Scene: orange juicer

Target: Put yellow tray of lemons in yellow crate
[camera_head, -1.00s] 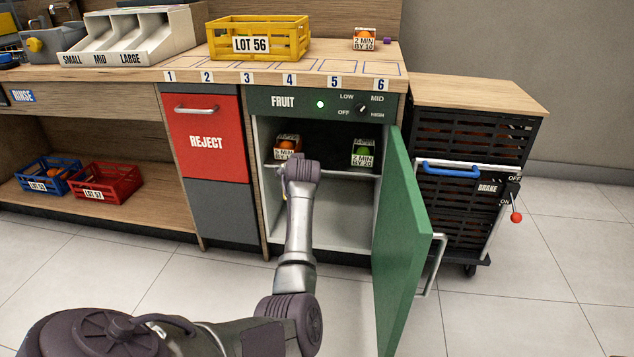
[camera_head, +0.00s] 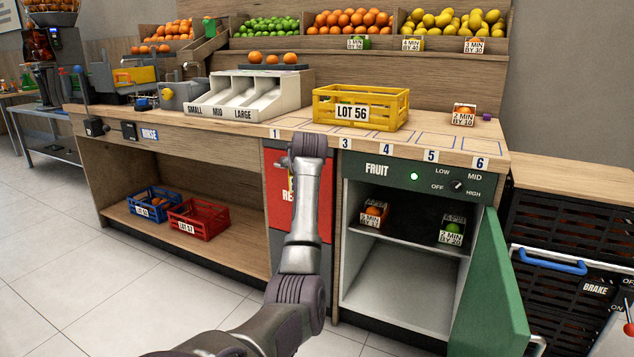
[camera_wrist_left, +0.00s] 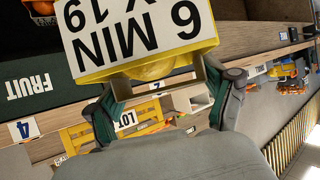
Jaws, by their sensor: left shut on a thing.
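The yellow tray (camera_wrist_left: 142,32), with a white label reading "6 MIN BY 19", is held in my left gripper (camera_wrist_left: 165,84) in the left wrist view. The gripper's two dark fingers close on it, and a rounded yellow surface shows at its lower edge. In the head view my left wrist stands in front of the counter's front edge, over the red panel; fingers and tray are hidden behind it. The yellow crate (camera_head: 388,106), labelled "LOT 56", stands on the counter behind and right of my wrist. It also shows in the left wrist view (camera_wrist_left: 80,138). My right gripper is not in view.
The green door (camera_head: 492,290) of the FRUIT cabinet stands open, with an orange tray (camera_head: 374,213) and a green-fruit tray (camera_head: 452,230) on its shelf. A white sorter (camera_head: 262,98) stands left of the crate. The counter right of the crate has free marked squares.

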